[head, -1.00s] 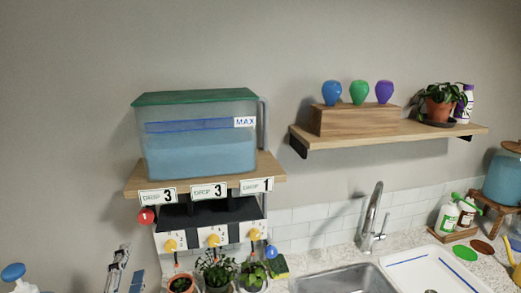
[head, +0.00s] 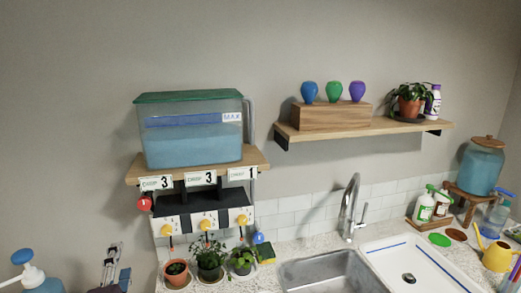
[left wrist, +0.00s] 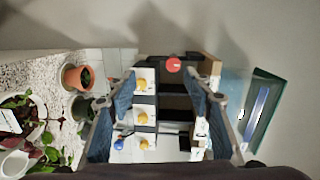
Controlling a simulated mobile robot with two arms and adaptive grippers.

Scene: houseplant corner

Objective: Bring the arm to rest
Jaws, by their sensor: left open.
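My left gripper (head: 115,273) shows at the lower left edge of the head view, left of the potted plants. In the left wrist view its two blue-padded fingers (left wrist: 160,88) stand wide apart with nothing between them. Beyond them, seen sideways, is the white drip panel with yellow knobs (left wrist: 142,115) and a red ball (left wrist: 173,65). The fingers look clear of the panel. Much of the left arm is outside the head view. My right gripper is in neither view.
A water tank (head: 190,135) stands on a wall shelf above the drip panel (head: 203,222). Below are several potted plants (head: 177,272). A pump bottle (head: 36,275) is at the far left. Right are a faucet (head: 350,210), sink (head: 325,272) and white tray (head: 420,262).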

